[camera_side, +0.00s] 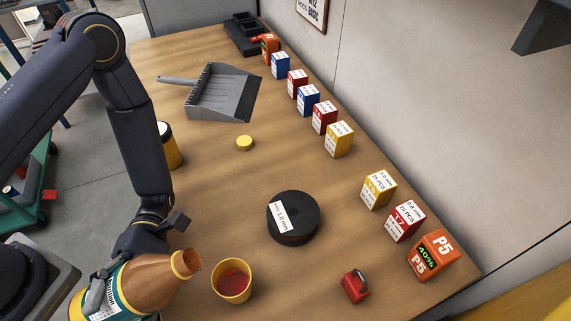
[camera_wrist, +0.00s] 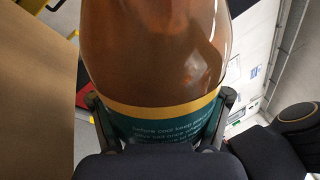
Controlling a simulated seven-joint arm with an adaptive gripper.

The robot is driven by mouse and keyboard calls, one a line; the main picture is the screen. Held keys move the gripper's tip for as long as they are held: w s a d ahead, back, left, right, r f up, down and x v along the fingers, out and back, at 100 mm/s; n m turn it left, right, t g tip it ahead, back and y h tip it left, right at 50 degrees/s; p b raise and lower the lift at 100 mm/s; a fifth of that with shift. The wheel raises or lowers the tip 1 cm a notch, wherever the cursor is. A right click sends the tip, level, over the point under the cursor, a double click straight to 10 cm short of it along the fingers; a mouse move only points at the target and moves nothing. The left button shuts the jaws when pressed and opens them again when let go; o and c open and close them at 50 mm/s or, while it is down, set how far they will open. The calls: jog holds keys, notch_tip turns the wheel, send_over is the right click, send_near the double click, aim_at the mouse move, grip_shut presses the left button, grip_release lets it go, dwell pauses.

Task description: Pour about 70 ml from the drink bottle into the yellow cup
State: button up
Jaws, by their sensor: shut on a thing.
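The drink bottle (camera_side: 150,282) is brown with a teal and white label and an open neck. It is tilted, its mouth toward the upper right in the side view, left of the yellow cup. My gripper (camera_side: 97,297) is shut around its labelled body; the wrist view shows both fingers on the bottle (camera_wrist: 155,60). The yellow cup (camera_side: 232,298) stands upright on the table with reddish-brown liquid inside. No stream shows between the bottle mouth and the cup. A yellow cap (camera_side: 244,143) lies farther back on the table.
A black spool (camera_side: 293,218) lies behind the cup, and a small red object (camera_side: 355,286) is to its right. Several small boxes (camera_side: 339,139) line the wall side of the wooden table (camera_side: 200,140). A grey dustpan (camera_side: 222,93) lies at the back. A yellow and black container (camera_side: 170,148) stands behind my arm.

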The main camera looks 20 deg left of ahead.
aim_at(146, 311)
jog(key=m, duration=0.2)
jog(key=w+d+r+m+y, duration=0.1)
jog(key=m, duration=0.1)
jog(key=d+m, duration=0.1)
jog(key=shift+w+r+m+y, duration=0.25)
jog(key=shift+w+m+y, duration=0.05)
jog(key=shift+m, duration=0.1)
jog(key=shift+r+m, duration=0.1)
jog(key=shift+m, duration=0.8)
jog(key=shift+d+m+t+y, duration=0.2)
jog(key=shift+m+t+y, duration=0.15)
jog(key=shift+m, duration=0.45)
jog(key=m, duration=0.2)
jog(key=d+m+y, duration=0.1)
jog(key=shift+w+f+m+t, duration=0.3)
jog(key=shift+m+t, duration=0.05)
jog(key=shift+m, duration=0.05)
jog(key=shift+w+a, duration=0.1)
